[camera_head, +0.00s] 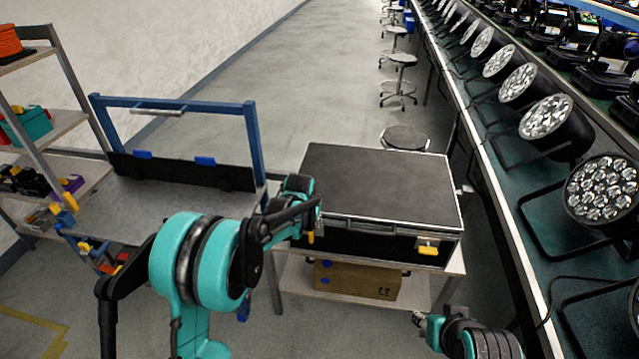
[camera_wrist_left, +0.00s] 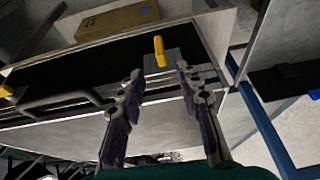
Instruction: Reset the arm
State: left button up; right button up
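A black flight case (camera_head: 385,185) with metal edges lies closed on a small table. Its right yellow latch (camera_head: 428,249) is plain in the head view; the left yellow latch (camera_head: 311,237) shows just below my left wrist. My left arm reaches to the case's front left corner, and its fingers are hidden in the head view. In the left wrist view my left gripper (camera_wrist_left: 162,72) is open and empty, with the left latch (camera_wrist_left: 160,50) just past the gap between its fingertips; contact is unclear. My right gripper (camera_head: 418,320) is low at the bottom right, only partly visible.
A cardboard box (camera_head: 357,280) sits on the shelf under the case. A grey worktable with a blue frame (camera_head: 252,140) stands left, beside a shelf rack (camera_head: 60,125). Par lights (camera_head: 603,187) line a long bench at right. Stools (camera_head: 398,85) stand behind; floor between is clear.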

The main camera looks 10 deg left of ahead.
pick_arm(q)
jog(key=s+a+r, duration=0.2)
jog(key=s+r, duration=0.6)
jog(key=s+a+r+t, duration=0.1)
jog(key=s, duration=1.1)
jog(key=s+a+r+t, duration=0.1)
jog(key=s+r, duration=0.1)
jog(key=s, duration=1.1)
jog(key=shift+r+t, duration=0.2)
jog(key=shift+t, duration=0.1)
